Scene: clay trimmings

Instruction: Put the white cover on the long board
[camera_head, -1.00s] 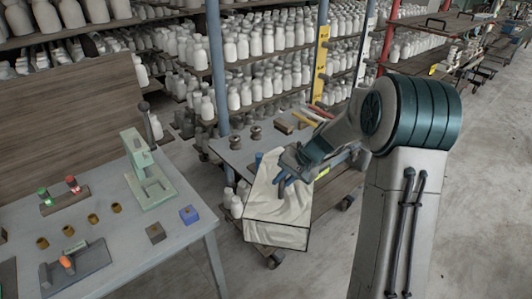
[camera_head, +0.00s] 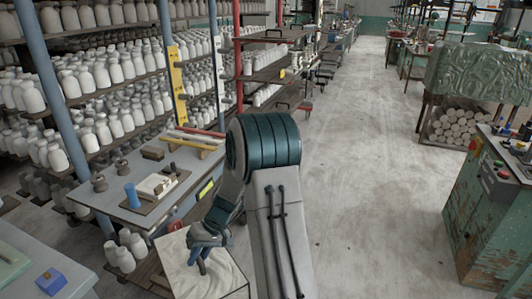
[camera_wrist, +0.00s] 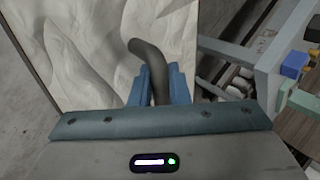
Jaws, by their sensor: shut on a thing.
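The white cover (camera_head: 222,277) is a pale, wrinkled, cloth-like panel with a dark edge, at the bottom of the head view. It also fills the upper left of the wrist view (camera_wrist: 85,50). My gripper (camera_head: 203,264) is shut on the cover's dark curved handle, which shows between the blue fingers (camera_wrist: 158,88) in the wrist view. The cover is held in front of the small table and appears clear of the floor. Its lower part is cut off by the head view's edge. I cannot tell which thing is the long board.
The small grey table (camera_head: 118,212) holds a blue cup (camera_head: 132,195), a dark board with a white block, spools and colored bars. White bottles (camera_head: 130,246) stand under its front. A worn green cabinet (camera_head: 490,215) with buttons stands right. The middle floor (camera_head: 350,170) is clear.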

